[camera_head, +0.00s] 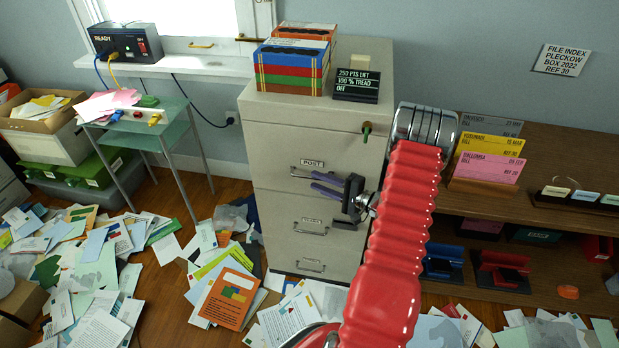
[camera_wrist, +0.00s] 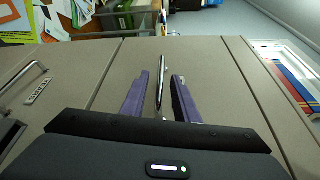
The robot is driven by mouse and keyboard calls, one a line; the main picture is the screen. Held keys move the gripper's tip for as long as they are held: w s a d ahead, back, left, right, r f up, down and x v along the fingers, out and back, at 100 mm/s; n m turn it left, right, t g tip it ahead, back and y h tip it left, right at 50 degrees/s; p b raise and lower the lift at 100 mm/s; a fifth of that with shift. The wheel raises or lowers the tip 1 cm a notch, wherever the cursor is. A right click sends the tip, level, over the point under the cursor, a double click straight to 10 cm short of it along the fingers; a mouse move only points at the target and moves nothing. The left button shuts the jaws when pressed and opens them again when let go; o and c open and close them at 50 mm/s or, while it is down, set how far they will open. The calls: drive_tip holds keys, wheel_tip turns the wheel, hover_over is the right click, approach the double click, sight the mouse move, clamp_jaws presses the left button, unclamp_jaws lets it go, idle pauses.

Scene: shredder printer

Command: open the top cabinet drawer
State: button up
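The grey filing cabinet (camera_head: 340,210) stands in the middle of the head view, its drawers shut. The top drawer (camera_head: 290,135) carries a label reading POST and a metal handle (camera_head: 300,173), which also shows in the wrist view (camera_wrist: 160,85). My gripper (camera_head: 320,184) is at this handle, with its purple fingers pointing at the drawer front. In the wrist view my gripper (camera_wrist: 162,90) is open, one finger on each side of the handle, with gaps visible. The gripper and arm hide part of the cabinet's right side.
A green-topped key (camera_head: 366,130) sticks out at the cabinet's upper right. A box of folders (camera_head: 292,66) and a black sign (camera_head: 357,86) stand on top. A wooden shelf (camera_head: 560,165) is on the right. Papers (camera_head: 110,255) cover the floor.

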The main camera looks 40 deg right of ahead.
sight(309, 178)
drive_tip(key=shift+x, duration=2.25)
drive_tip(key=shift+c, duration=0.7)
clamp_jaws()
